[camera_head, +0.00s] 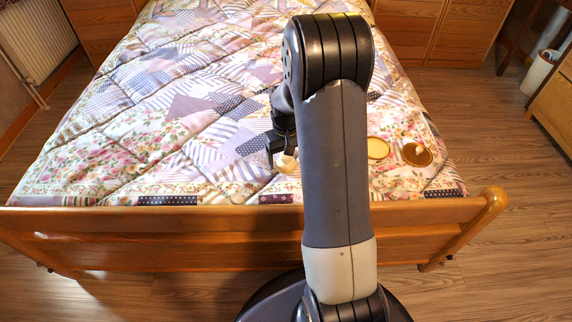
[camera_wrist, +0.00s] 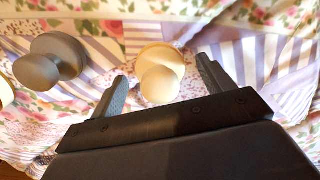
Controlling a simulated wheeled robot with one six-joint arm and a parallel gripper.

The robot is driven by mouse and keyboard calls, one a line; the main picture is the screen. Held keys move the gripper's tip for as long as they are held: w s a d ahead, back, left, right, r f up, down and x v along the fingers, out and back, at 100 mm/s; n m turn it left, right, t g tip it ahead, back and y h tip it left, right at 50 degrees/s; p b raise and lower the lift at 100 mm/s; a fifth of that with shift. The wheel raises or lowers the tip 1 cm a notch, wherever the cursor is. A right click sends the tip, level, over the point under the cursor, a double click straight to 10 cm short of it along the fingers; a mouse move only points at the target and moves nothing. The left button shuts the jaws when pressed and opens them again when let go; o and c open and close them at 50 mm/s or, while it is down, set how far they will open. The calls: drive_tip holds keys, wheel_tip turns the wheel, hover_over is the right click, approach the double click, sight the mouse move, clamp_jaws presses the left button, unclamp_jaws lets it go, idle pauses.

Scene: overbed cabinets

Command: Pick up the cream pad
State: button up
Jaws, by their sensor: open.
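The cream pad (camera_wrist: 161,80) is a pale disc with a rounded knob, on the patchwork quilt. In the wrist view it shows between the two fingers of my gripper (camera_wrist: 161,74), which is open with a gap on each side of the knob. In the head view the cream pad (camera_head: 286,164) is near the foot end of the bed, just below my dark gripper (camera_head: 280,151). My arm hides part of the gripper there. I cannot tell how far the fingertips are above the quilt.
A yellow disc (camera_head: 377,148) and a brown disc (camera_head: 416,154) lie to the right on the quilt. The wooden footboard (camera_head: 150,238) stands between my base and the bed.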

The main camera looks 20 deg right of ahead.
drive_tip(key=shift+r, duration=0.1)
drive_tip(key=c, duration=1.1)
wheel_tip(320, 180, up, 10)
drive_tip(key=p, duration=0.3)
drive_tip(key=shift+p, duration=0.3)
drive_tip(key=o, duration=0.4)
drive_tip(key=shift+c, duration=1.3)
